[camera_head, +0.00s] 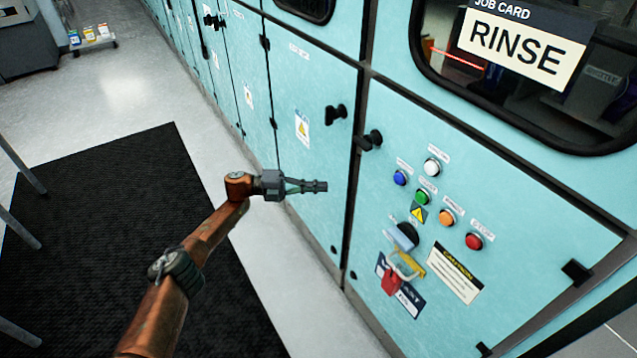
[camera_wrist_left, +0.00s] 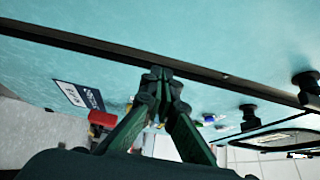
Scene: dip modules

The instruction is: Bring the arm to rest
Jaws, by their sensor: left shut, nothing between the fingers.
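My left arm comes in from the lower left in the head view, stretched toward the teal cabinet front (camera_head: 310,170). My left gripper (camera_head: 322,186) is shut and empty, in front of a cabinet door below its warning label. In the left wrist view its fingertips (camera_wrist_left: 160,75) meet, with the teal panel and a dark door seam behind them. I cannot tell the exact gap between fingertips and door. My right gripper is in neither view.
To the right are push buttons (camera_head: 423,197), a rotary switch (camera_head: 403,236) and a red padlock (camera_head: 391,281). Black handles (camera_head: 369,140) stick out near the door seam. A sign reading RINSE (camera_head: 520,42) is at the window. A black mat (camera_head: 110,230) covers the floor.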

